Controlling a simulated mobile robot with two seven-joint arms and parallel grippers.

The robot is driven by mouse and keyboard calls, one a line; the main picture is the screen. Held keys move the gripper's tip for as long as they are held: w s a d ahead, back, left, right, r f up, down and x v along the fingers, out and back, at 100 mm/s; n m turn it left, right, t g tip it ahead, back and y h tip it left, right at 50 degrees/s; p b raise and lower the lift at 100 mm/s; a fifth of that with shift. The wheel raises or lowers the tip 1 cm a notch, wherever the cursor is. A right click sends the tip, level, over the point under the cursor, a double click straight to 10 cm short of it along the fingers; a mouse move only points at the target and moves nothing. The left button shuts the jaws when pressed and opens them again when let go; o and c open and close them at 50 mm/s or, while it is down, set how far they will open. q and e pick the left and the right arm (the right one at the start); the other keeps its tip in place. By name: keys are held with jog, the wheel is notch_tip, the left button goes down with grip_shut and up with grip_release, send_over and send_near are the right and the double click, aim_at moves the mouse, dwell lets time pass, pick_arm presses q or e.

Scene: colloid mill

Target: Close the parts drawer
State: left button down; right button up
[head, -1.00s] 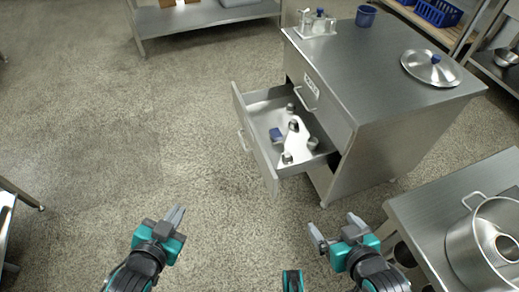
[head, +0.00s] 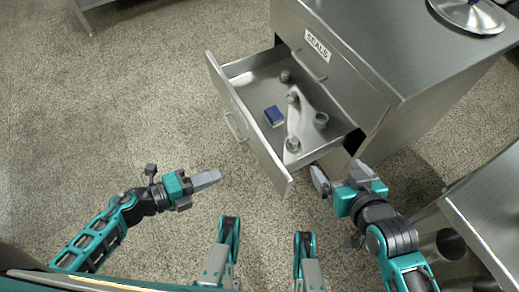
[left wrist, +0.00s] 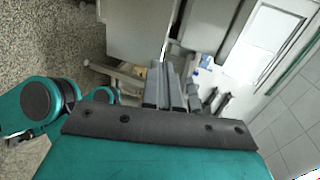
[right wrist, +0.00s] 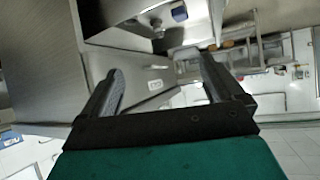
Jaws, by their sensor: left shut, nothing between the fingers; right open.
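The parts drawer (head: 238,125) is pulled out of the steel cabinet (head: 400,50) in the head view. It holds several small metal fittings, a blue block (head: 275,116) and a pale sheet. Its front has a bar handle (head: 234,127) on the outer face. Above it is a shut drawer labelled SEALS (head: 318,45). My left gripper (head: 217,178) is shut and empty, left of and in front of the drawer front, apart from it. My right gripper (head: 340,176) is open and empty near the drawer's right front corner; whether it touches is unclear. The open drawer also shows in the right wrist view (right wrist: 115,35).
A metal lid (head: 468,14) lies on the cabinet top. A steel table (head: 490,205) stands at the right, close to my right arm. Speckled floor left of the drawer is clear. A shelf leg shows at the top left.

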pick_arm(q)
jog(key=b, duration=0.3)
send_near(270, 157)
notch_tip(270, 157, down, 2)
jog(key=w+d, duration=0.1)
jog(key=d, duration=0.1)
jog(key=shift+w+d+f+m, duration=0.1)
jog(key=shift+w+d+m, duration=0.2)
jog(key=shift+w+d, duration=1.05)
jog(key=shift+d, duration=0.15)
pick_arm(e)
jog(key=shift+w+a+f, duration=0.15)
jog(key=shift+a+f, duration=0.35)
jog(key=shift+f, duration=0.35)
jog(key=shift+r, duration=0.1)
